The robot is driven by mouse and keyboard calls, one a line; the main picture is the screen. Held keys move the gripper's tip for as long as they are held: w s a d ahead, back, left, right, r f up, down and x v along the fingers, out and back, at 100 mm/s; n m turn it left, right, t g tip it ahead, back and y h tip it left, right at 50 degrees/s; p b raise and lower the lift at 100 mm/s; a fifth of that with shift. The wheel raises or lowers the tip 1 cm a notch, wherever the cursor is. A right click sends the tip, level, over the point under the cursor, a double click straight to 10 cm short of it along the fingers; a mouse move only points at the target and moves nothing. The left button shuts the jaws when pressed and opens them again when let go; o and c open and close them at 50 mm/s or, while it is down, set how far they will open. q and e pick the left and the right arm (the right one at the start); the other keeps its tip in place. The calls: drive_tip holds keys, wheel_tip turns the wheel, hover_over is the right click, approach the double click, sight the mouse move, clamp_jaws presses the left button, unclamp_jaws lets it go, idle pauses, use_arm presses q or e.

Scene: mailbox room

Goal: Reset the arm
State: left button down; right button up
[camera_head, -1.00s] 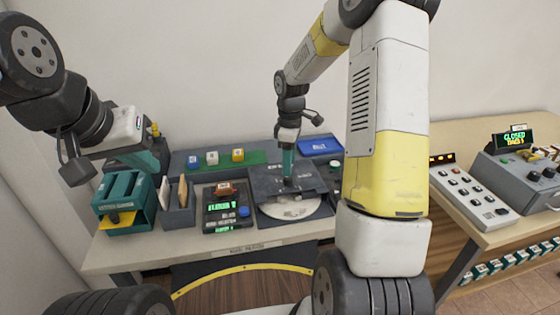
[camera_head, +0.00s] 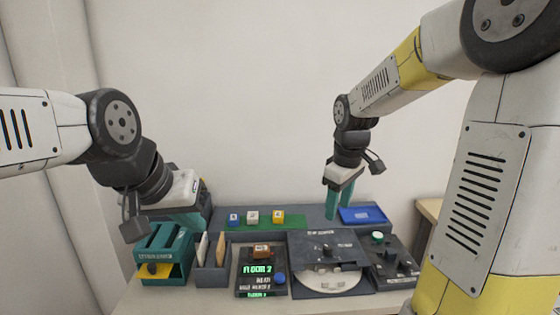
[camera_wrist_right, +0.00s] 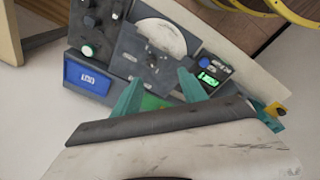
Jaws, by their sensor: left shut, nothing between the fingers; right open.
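My right gripper (camera_head: 338,204) hangs above the back of the desk, with its two teal fingers apart and nothing between them. In the right wrist view the open fingers (camera_wrist_right: 160,88) point toward the desk items, clear of them. My left gripper (camera_head: 206,208) is at the left, behind the teal box (camera_head: 165,262). It is shut and empty, and is mostly hidden by its own wrist.
The desk holds card slots (camera_head: 212,277), a display box (camera_head: 261,281) reading "FLOOR 2", a grey dial panel (camera_head: 318,247), a knob box (camera_head: 393,262), a blue tray (camera_head: 363,215) and a green strip (camera_head: 293,220) with small blocks. The wall space above is free.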

drive_tip(key=s+a+r+m+t+y, duration=0.1)
drive_tip(key=s+r+m+t, duration=0.1)
drive_tip(key=s, duration=0.6)
drive_tip(key=s+a+r+m+t+y, duration=0.1)
drive_tip(key=s+r+m+t, duration=0.1)
drive_tip(key=s+r+m, duration=0.3)
drive_tip(key=s+m, duration=0.1)
drive_tip(key=s, duration=0.3)
drive_tip(key=shift+r, duration=0.15)
